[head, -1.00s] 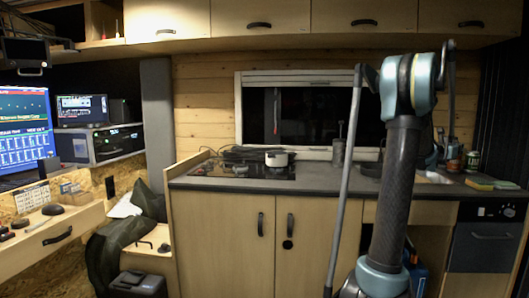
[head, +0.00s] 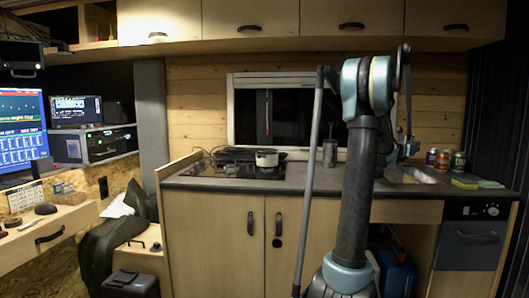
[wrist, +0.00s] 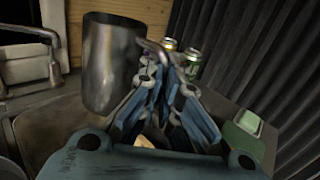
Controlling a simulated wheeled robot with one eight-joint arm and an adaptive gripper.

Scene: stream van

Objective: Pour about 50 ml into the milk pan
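The milk pan (head: 265,159), small and pale with a dark rim, sits on the black hob (head: 236,171) in the head view. In the wrist view a grey metal jug (wrist: 110,65) stands roughly upright at left, beside my gripper (wrist: 164,62). My gripper's fingers are close together at the jug's handle and look shut on it. The jug's inside is not visible, so I cannot tell its contents. In the head view my arm largely hides my gripper and the jug, well to the right of the pan.
A grey cylinder with a plunger-like top (head: 329,153) stands on the counter (head: 300,180) between pan and arm. Several cans (head: 444,160), a sponge (head: 465,183) and a tap (wrist: 50,45) are by the sink. Wall cupboards (head: 350,15) hang above.

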